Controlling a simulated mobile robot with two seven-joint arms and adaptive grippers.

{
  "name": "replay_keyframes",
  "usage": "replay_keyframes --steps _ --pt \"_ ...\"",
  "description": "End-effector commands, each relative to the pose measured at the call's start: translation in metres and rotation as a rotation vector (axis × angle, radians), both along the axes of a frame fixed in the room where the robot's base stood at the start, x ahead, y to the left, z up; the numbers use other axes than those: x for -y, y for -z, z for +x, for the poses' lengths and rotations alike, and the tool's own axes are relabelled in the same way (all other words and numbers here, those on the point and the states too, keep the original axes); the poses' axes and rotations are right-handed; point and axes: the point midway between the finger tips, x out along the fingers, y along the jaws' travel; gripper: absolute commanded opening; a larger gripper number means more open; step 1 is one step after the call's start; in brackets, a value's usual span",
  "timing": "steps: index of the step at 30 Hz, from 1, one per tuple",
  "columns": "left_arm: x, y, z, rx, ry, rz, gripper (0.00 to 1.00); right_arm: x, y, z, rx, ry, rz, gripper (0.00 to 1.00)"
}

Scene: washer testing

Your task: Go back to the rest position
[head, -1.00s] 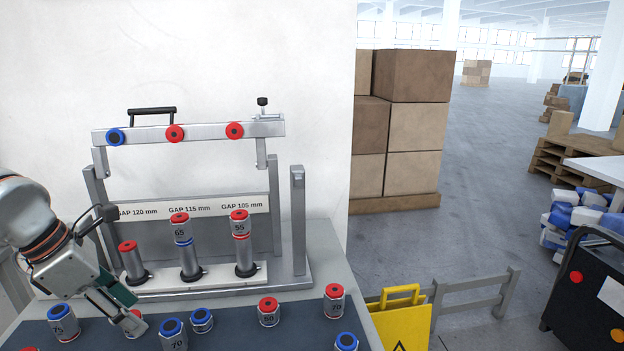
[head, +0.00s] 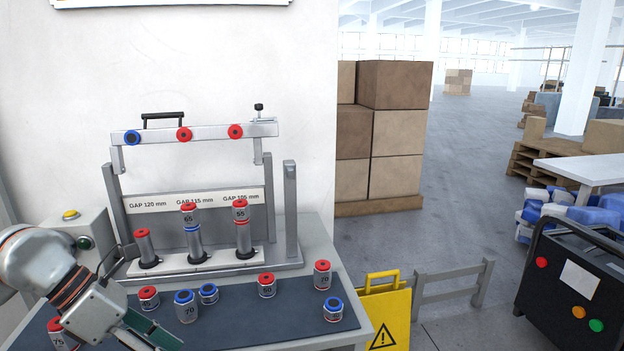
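My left arm comes in from the left, and its gripper (head: 150,338) is low in the view over the front-left of the dark mat (head: 252,318). Its fingers are cut off or hidden at the bottom, so I cannot tell whether they are open. A red-topped cylinder (head: 149,299) stands on the mat just beyond the gripper, apart from it. Another red-topped cylinder marked 75 (head: 62,337) is partly covered by the arm. My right gripper is not in view.
A metal gap-test rig (head: 290,215) stands at the table's back with stacked cylinders in it. A button box (head: 78,234) is at left; a yellow sign (head: 385,315) is right of the table.

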Motion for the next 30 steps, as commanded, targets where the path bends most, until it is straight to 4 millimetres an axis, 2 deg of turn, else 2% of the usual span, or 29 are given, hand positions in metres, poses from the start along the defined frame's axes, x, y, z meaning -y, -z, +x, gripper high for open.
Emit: replay_keyframes --steps 1,5,6,9,12,14,18,20,22,23,26,30 --pt "0.022 0.003 -0.006 -0.030 0.013 -0.078 0.47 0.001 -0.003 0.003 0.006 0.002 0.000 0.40" --pt "0.080 0.002 -0.020 -0.126 0.010 -0.326 0.47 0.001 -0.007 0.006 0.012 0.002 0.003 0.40" --pt "0.098 -0.001 -0.024 -0.165 -0.003 -0.416 0.47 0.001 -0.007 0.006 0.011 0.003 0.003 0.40" --pt "0.136 -0.013 -0.029 -0.272 -0.067 -0.653 0.47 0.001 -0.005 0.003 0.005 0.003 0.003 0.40" --pt "0.159 -0.026 -0.024 -0.392 -0.175 -0.883 0.47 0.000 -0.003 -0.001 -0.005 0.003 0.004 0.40" --pt "0.166 -0.031 -0.017 -0.467 -0.260 -1.015 0.47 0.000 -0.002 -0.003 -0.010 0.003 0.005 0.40" --pt "0.162 -0.025 0.008 -0.658 -0.515 -1.297 0.47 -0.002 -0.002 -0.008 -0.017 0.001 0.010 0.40" --pt "0.153 -0.013 0.020 -0.743 -0.649 -1.404 0.47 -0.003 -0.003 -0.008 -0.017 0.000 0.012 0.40" --pt "0.139 0.011 0.031 -0.846 -0.820 -1.515 0.47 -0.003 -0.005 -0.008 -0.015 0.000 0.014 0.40" --pt "0.132 0.023 0.035 -0.888 -0.899 -1.557 0.47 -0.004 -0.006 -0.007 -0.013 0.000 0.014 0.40" --pt "0.107 0.079 0.038 -1.037 -1.184 -1.674 0.47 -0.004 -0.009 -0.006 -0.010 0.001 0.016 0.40" --pt "0.075 0.167 0.015 -1.220 -1.591 -1.759 0.47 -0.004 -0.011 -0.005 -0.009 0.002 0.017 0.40"
